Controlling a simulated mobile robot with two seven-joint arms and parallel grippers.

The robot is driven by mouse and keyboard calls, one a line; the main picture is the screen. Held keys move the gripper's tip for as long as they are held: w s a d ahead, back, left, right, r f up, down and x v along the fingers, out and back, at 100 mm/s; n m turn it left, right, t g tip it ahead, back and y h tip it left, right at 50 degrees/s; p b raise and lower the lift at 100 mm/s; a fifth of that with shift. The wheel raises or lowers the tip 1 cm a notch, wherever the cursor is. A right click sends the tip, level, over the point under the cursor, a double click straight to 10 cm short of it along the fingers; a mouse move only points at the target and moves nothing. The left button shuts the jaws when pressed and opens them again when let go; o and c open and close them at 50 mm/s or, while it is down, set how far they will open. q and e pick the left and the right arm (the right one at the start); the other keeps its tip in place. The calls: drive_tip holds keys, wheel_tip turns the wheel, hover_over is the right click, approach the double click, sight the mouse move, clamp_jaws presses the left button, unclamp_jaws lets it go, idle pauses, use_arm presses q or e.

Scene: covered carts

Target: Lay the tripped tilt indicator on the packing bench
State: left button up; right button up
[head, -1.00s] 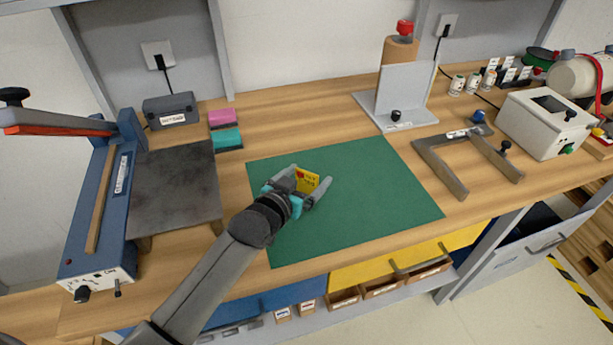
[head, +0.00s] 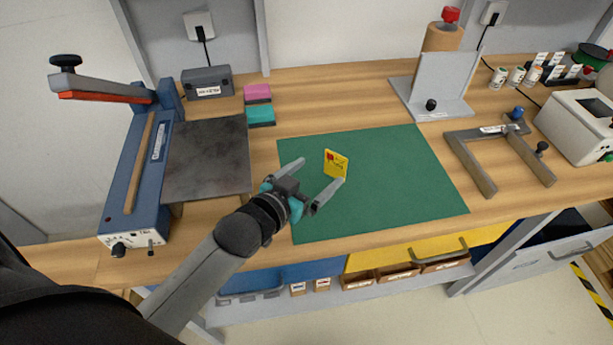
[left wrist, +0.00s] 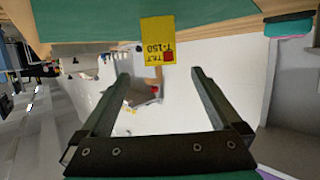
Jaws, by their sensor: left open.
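The tilt indicator is a small yellow card (head: 336,163) with a red mark and black print. In the head view it looks upright at the middle of the green mat on the bench (head: 400,190); I cannot tell how its lower edge rests. In the left wrist view the card (left wrist: 156,42) reads "TILT T-150" upside down and lies just beyond the fingertips. My left gripper (head: 322,171) is open and empty, its fingers pointing at the card from the near left. It also shows in the left wrist view (left wrist: 161,73). My right gripper is not in view.
A blue sealer (head: 140,185) and dark plate (head: 208,158) stand at left. Pink (head: 257,92) and teal (head: 260,115) blocks lie behind. A metal U-frame (head: 470,160) and grey angle stand (head: 440,85) are at right. The mat around the card is clear.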

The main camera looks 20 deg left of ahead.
use_arm(q)
drive_tip(key=shift+v, duration=1.45)
